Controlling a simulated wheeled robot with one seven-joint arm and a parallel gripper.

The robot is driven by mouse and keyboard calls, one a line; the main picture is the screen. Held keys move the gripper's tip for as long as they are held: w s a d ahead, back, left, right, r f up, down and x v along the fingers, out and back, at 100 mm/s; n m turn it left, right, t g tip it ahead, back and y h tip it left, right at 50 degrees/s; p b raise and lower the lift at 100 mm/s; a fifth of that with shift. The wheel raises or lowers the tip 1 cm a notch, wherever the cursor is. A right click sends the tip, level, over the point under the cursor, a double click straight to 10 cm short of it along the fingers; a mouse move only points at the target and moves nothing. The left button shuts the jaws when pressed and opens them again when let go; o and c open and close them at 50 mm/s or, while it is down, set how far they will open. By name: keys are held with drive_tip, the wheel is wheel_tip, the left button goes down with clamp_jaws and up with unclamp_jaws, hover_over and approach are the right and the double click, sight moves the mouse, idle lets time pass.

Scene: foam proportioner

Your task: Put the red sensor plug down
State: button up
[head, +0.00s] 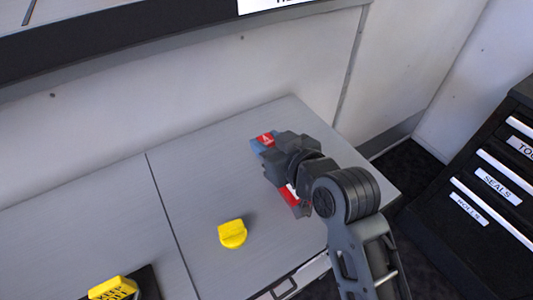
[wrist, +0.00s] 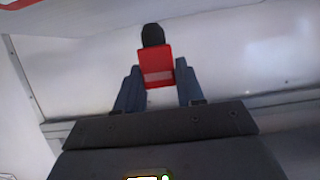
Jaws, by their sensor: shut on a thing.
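The red sensor plug (wrist: 156,62) sits between the two blue-grey fingers of my gripper (wrist: 158,80) in the wrist view, with a dark rounded end beyond the fingertips. My gripper is shut on it. Much of the plug is hidden by the gripper there. I cannot tell its exact height above the worktop.
A yellow knob-like piece (head: 232,234) lies on the worktop's front part. Another yellow piece (head: 112,288) with lettering sits on a dark base at bottom left. A black drawer cabinet (head: 480,190) stands at right. A pale wall (head: 200,90) runs behind. The worktop left of my gripper is clear.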

drive_tip(key=shift+a+f, duration=0.15)
drive_tip(key=shift+a, duration=0.1)
drive_tip(key=shift+f, duration=2)
drive_tip(key=shift+f, duration=0.2)
drive_tip(key=o, duration=1)
drive_tip(key=shift+r, duration=0.1)
drive_tip(key=shift+o, duration=0.2)
